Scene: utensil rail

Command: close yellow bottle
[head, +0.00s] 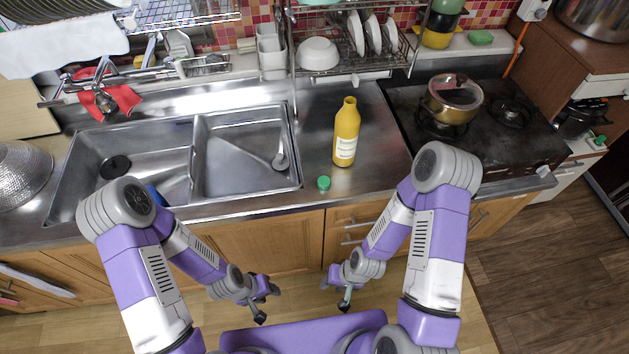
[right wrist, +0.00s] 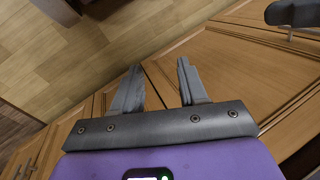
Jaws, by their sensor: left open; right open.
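A yellow bottle (head: 346,135) with a white label stands upright on the steel counter, right of the sink. Its mouth is uncovered. A green cap (head: 323,183) lies on the counter in front of the bottle and slightly left, near the front edge, apart from it. My left gripper (head: 268,304) is open and empty, below the counter in front of the cabinets. My right gripper (head: 335,296) is open and empty, also below the counter front. In the right wrist view its two fingers (right wrist: 158,88) are spread with nothing between them.
A double sink (head: 196,160) is left of the bottle. A stove (head: 465,125) with a lidded pot (head: 453,99) is to the right. A dish rack (head: 352,45) with plates and a white bowl (head: 318,54) is behind. The counter around the bottle is clear.

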